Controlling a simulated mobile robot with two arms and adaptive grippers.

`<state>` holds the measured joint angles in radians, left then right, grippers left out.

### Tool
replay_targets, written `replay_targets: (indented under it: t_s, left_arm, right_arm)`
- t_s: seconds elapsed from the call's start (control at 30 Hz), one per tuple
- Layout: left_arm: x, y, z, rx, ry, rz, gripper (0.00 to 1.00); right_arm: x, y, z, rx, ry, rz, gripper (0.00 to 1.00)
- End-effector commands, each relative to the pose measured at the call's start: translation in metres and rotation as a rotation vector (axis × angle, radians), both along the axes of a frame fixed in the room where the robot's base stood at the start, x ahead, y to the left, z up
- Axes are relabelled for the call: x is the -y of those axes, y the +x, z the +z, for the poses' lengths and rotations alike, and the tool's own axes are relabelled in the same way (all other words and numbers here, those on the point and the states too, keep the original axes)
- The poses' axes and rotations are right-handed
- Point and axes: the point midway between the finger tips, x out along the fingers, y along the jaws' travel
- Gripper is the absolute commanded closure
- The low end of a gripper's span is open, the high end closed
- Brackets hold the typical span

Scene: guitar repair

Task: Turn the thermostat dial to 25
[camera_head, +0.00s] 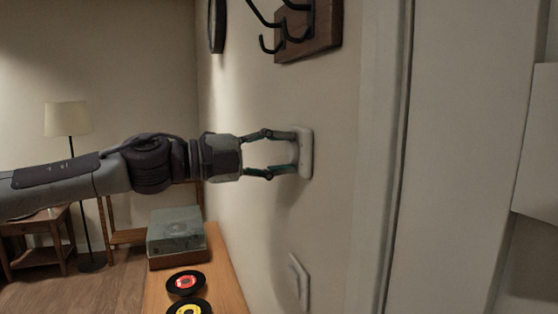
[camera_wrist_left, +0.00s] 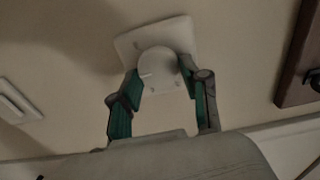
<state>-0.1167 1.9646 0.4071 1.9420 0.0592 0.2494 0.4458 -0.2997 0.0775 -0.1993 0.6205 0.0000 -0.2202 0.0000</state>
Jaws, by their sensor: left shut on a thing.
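The thermostat is a white square plate (camera_head: 306,153) on the wall, seen edge-on in the head view. In the left wrist view its plate (camera_wrist_left: 183,33) shows with a round white dial (camera_wrist_left: 158,66) in the middle. The dial has a small mark near its left side; I cannot read any number. My left gripper (camera_head: 298,152) reaches the thermostat from the left, with its fingers above and below the dial. In the left wrist view the gripper's green-padded fingers (camera_wrist_left: 160,80) are shut on the dial from both sides. My right gripper is not in view.
A wooden rack with black hooks (camera_head: 308,30) is on the wall above the thermostat, and a white switch plate (camera_head: 299,281) is below it. A door frame is to the right.

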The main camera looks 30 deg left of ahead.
Motion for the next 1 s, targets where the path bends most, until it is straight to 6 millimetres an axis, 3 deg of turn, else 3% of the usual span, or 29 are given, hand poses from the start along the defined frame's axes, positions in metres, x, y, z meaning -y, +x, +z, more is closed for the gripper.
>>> replay_targets:
  t_s: [0.53,0.57,0.7,1.0]
  left_arm:
    - [-0.0004,0.0002,0.0007,0.019,0.02,0.001,0.89]
    - [-0.0004,0.0002,0.0008,0.019,0.02,0.001,0.52]
    - [-0.0002,0.0002,0.0007,0.019,0.02,0.001,0.29]
    - [-0.0002,-0.0001,0.0004,0.018,0.02,0.0,0.29]
  right_arm:
    - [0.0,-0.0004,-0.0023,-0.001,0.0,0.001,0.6]
    - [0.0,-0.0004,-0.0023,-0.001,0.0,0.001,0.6]
    - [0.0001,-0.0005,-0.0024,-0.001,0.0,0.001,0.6]
    - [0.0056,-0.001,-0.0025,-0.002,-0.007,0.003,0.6]
